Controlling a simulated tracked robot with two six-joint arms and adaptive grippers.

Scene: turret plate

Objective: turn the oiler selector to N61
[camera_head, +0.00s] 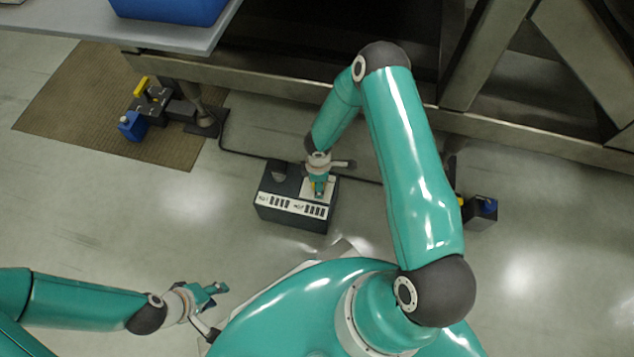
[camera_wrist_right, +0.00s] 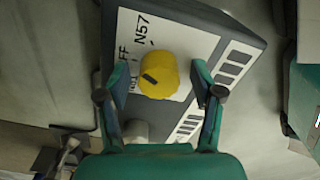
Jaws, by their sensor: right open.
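The oiler selector box (camera_head: 290,208) is dark with a white label plate and stands on the floor. In the right wrist view its yellow knob (camera_wrist_right: 158,75) sits on the white plate (camera_wrist_right: 185,45), with a dark mark toward the knob's left side. The label N57 reads clearly; other labels left of the knob are partly hidden, and N61 is not legible. My right gripper (camera_wrist_right: 158,88) is open, its fingers on either side of the knob; contact is not clear. In the head view it is over the box's right part (camera_head: 318,190). My left gripper (camera_head: 218,293) is open and empty, away at lower left.
A brown mat (camera_head: 80,105) with a blue-and-yellow device (camera_head: 135,122) lies at left. A dark box with a blue top (camera_head: 480,212) stands at right. A metal frame runs behind. Floor left of the box is clear.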

